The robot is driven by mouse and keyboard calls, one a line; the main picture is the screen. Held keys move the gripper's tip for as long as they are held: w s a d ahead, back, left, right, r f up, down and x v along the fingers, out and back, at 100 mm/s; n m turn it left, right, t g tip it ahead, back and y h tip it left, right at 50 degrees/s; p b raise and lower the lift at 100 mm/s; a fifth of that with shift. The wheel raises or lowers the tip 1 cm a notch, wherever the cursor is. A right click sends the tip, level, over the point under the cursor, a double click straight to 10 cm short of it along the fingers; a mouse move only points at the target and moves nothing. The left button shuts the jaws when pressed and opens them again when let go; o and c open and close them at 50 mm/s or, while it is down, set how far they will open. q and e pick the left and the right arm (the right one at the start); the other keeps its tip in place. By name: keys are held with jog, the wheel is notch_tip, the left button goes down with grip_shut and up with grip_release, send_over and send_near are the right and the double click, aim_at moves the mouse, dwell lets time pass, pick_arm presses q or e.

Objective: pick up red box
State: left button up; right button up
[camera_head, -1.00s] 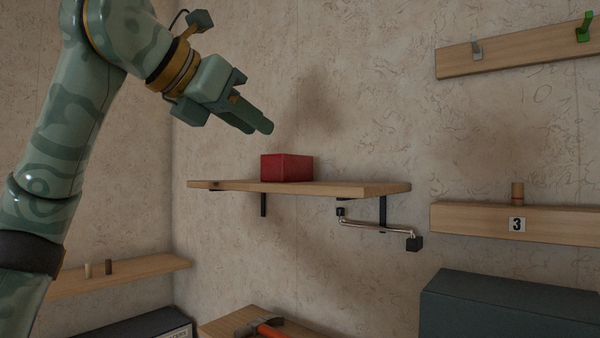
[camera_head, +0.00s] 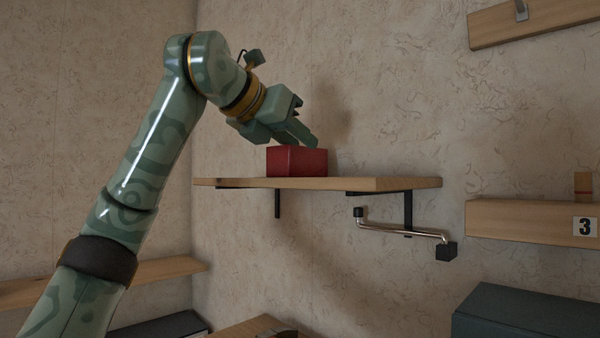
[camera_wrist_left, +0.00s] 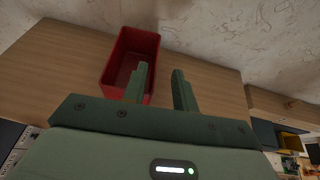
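The red box (camera_head: 297,162) stands upright on the wooden shelf (camera_head: 400,184) on the wall. In the left wrist view the red box (camera_wrist_left: 118,65) shows as open-topped and hollow, with nothing seen inside. My left gripper (camera_head: 308,141) is just above the box in the head view, fingers slanting down to the right. In the left wrist view the left gripper (camera_wrist_left: 160,72) is open: one finger overlaps the box's opening and the other is to the right, outside its wall. I cannot tell whether a finger touches the box. My right gripper is not in view.
A metal rail with black ends (camera_head: 405,231) hangs under the shelf. A wooden ledge marked 3 (camera_head: 520,218) is at right, above a dark box (camera_head: 525,312). The wall is close behind the shelf. The shelf top right of the box is bare.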

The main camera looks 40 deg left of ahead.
aim_at(311, 151)
pick_arm(q)
jog(key=x, duration=0.5)
jog(key=shift+w+a+b, duration=0.15)
jog(key=shift+a+b, duration=0.1)
jog(key=shift+b, duration=0.1)
jog(key=shift+r, duration=0.1)
jog(key=shift+s, duration=0.25)
jog(key=shift+c, duration=1.2)
jog(key=shift+w, duration=0.1)
grip_shut()
